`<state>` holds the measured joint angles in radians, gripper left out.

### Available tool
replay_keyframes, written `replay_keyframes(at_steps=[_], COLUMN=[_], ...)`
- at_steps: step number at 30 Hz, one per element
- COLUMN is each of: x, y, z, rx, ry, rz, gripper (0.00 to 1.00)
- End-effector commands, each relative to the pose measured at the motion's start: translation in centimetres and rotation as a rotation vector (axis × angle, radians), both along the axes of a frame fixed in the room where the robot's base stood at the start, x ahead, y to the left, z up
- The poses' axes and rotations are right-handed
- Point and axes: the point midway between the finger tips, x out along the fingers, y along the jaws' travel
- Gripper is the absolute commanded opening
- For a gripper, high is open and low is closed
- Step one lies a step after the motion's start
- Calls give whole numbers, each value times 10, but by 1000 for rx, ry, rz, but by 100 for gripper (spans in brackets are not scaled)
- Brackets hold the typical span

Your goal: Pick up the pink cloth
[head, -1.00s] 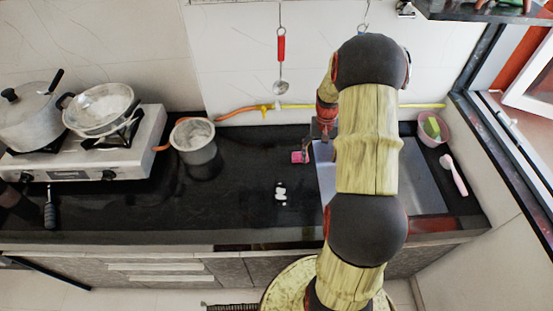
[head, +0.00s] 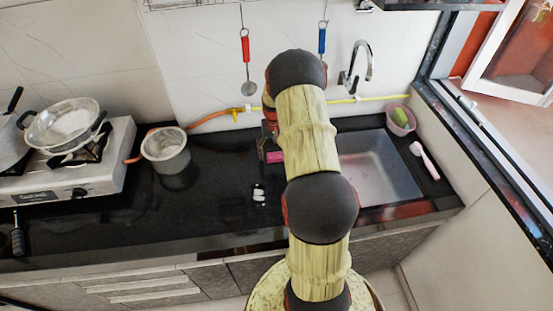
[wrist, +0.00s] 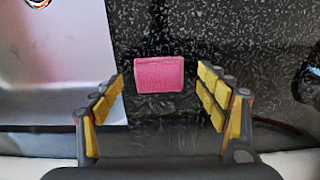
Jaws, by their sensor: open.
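The pink cloth (wrist: 159,75) is a small folded rectangle lying on the black speckled counter beside the sink. In the wrist view it sits just beyond and between my open fingers, and neither finger appears to touch it. In the head view the cloth (head: 275,157) shows as a small pink patch left of my arm, partly hidden. My gripper (wrist: 165,95) is open and empty, with yellow pads on both fingers. In the head view my arm largely hides the gripper.
The metal sink (head: 375,165) is right of the cloth, with a pink bowl (head: 400,120) and a pink-handled brush (head: 424,160) beyond. A grey pot (head: 166,150) and a stove (head: 75,165) stand left. A small white item (head: 259,193) lies in front of the cloth.

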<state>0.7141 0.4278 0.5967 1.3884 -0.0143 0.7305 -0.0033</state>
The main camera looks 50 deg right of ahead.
Motion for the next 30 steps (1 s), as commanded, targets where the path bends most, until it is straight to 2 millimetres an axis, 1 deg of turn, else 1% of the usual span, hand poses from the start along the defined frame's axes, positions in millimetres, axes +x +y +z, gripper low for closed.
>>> replay_keyframes(at_steps=[1,3,9,27,29,30], x=[0,0,0,0,0,0], y=[-1,-1,-1,0,0,0], z=[-8,-12,-10,-10,-10,-10], rx=[1,0,-2,-1,-1,-1], ry=[1,-1,-2,-2,-2,-2], rz=[0,0,-1,-1,0,0], gripper=[74,74,74,40,37,37])
